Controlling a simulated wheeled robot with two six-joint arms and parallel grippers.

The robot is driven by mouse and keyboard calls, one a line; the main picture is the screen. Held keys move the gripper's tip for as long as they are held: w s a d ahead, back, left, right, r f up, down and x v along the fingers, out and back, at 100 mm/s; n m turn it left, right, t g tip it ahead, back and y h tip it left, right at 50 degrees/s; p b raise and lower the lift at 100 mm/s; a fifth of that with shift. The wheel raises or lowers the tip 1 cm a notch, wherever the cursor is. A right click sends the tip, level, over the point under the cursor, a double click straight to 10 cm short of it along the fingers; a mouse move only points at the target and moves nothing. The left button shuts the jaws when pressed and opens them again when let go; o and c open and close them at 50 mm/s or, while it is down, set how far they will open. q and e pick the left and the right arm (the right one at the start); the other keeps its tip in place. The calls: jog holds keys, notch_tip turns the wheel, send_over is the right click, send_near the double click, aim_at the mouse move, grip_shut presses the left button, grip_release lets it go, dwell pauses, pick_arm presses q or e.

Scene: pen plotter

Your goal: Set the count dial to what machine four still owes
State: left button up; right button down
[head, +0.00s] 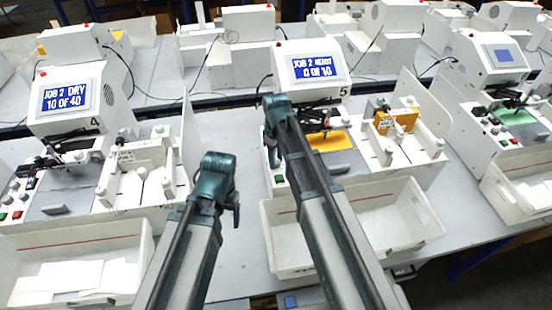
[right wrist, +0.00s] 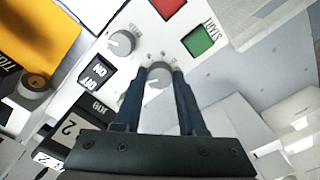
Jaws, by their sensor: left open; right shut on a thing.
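Machine four (head: 62,122) stands at the left. Its screen (head: 68,98) reads "JOB 2 DRY 10 OF 40". Machine five (head: 318,88) stands in the middle. Its screen (head: 313,67) shows "JOB 2" and a count from 0 whose total is hard to read. My right gripper (head: 273,163) is down at machine five's panel, mostly hidden behind its arm in the head view. In the right wrist view its fingers are shut on a grey dial (right wrist: 159,76); the dial's label is too blurred to read. My left gripper (head: 236,213) is open and empty, between the two machines.
Beside the held dial are another grey dial (right wrist: 122,42), the green START button (right wrist: 200,40), a red button (right wrist: 169,7) and an ON/OFF switch (right wrist: 97,72). Machine four's front bin (head: 80,238) holds white sheets. Machine five's bin (head: 393,232) looks empty where visible.

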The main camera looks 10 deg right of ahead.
jog(key=m, duration=0.4)
jog(key=shift+m, duration=1.6)
jog(key=shift+c, duration=2.4)
grip_release()
jog(key=shift+r, duration=0.1)
notch_tip(320, 180, up, 14)
jog(key=p, duration=1.4)
jog(key=shift+f, duration=0.2)
